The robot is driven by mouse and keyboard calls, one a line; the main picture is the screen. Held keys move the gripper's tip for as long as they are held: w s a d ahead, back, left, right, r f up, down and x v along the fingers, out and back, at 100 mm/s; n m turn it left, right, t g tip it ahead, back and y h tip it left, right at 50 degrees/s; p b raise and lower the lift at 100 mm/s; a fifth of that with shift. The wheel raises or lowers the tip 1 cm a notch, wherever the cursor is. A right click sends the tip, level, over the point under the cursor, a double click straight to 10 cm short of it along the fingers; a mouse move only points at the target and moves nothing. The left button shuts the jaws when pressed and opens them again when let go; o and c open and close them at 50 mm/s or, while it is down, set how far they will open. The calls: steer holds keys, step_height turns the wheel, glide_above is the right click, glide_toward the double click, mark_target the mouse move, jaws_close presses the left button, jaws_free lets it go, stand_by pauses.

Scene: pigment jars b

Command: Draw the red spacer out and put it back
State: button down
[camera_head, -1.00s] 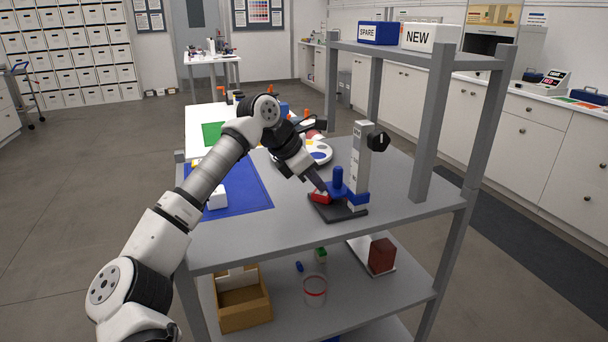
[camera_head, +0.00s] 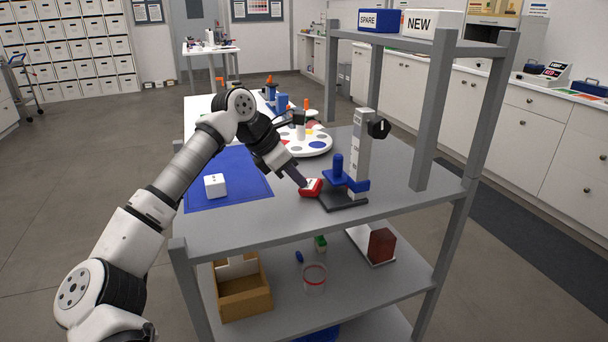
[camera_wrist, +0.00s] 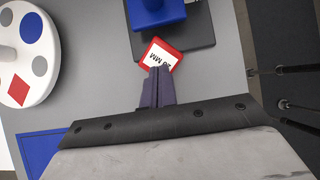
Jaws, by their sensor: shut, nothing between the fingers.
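The red spacer (camera_head: 311,187), with a white face, lies at the left edge of the black base (camera_head: 343,202) of the stand. In the wrist view the spacer (camera_wrist: 152,48) is turned at an angle, its label seems to read "26 MM", and one corner overlaps or touches the base's edge. The stand has a blue clamp (camera_head: 338,172), a grey upright post and a black knob. My gripper (camera_head: 304,184) points down at the spacer. Its dark fingers (camera_wrist: 160,70) are shut together with their tips over the spacer's near edge; whether they touch it is unclear.
A white round palette (camera_head: 310,146) stands behind my gripper. A white block (camera_head: 215,185) sits on a blue mat (camera_head: 250,190) at left. A grey shelf post (camera_head: 433,120) rises right of the stand. The front of the grey tabletop is clear.

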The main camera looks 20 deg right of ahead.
steer(key=shift+r+p, duration=0.7)
steer(key=shift+r, duration=0.25)
steer(key=shift+s+d, duration=0.1)
steer(key=shift+d, duration=0.1)
steer(key=a+b, duration=0.2)
steer(key=a, duration=1)
steer(key=shift+s+a+f, duration=0.1)
steer(key=shift+a, duration=0.05)
